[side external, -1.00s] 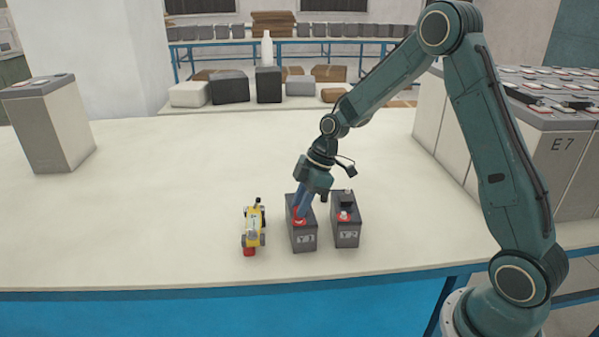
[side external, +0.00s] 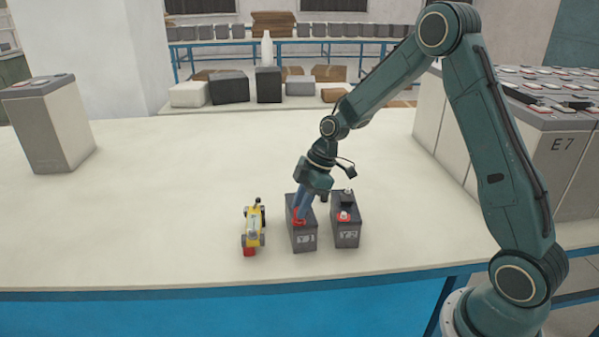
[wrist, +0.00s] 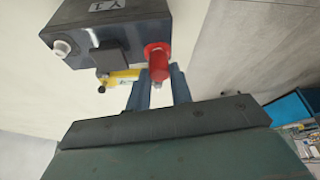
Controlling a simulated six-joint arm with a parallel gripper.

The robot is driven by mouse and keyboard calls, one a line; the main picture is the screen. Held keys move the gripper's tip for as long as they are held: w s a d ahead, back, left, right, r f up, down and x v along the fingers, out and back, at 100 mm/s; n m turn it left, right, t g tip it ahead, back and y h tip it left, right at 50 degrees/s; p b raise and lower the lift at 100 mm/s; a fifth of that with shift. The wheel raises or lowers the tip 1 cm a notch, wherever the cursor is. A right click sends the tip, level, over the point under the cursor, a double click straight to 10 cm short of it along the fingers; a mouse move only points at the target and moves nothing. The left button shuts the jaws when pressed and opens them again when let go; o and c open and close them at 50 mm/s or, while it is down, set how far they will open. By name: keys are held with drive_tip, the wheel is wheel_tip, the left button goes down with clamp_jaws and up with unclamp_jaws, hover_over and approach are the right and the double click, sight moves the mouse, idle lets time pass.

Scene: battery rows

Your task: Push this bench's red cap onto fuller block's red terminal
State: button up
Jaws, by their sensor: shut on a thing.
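My gripper (side external: 299,211) is shut on a red cap (wrist: 159,66), which it holds against the top of the dark grey block Y1 (side external: 305,241). In the wrist view, the cap stands at a red ring on one end of Y1 (wrist: 118,28); I cannot tell how far down it sits. A bare pale terminal (wrist: 62,48) is at Y1's other end.
A yellow device (side external: 254,228) with a red end lies left of Y1. A tall grey and white block (side external: 48,125) stands at the far left. Large blocks marked E7 (side external: 563,150) stand at the right. The bench top (side external: 170,200) between is clear.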

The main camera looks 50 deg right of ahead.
drive_tip(key=shift+f, duration=0.35)
idle(0.6)
drive_tip(key=o, duration=1.5)
drive_tip(key=shift+r, duration=0.2)
drive_tip(key=shift+r, duration=3.35)
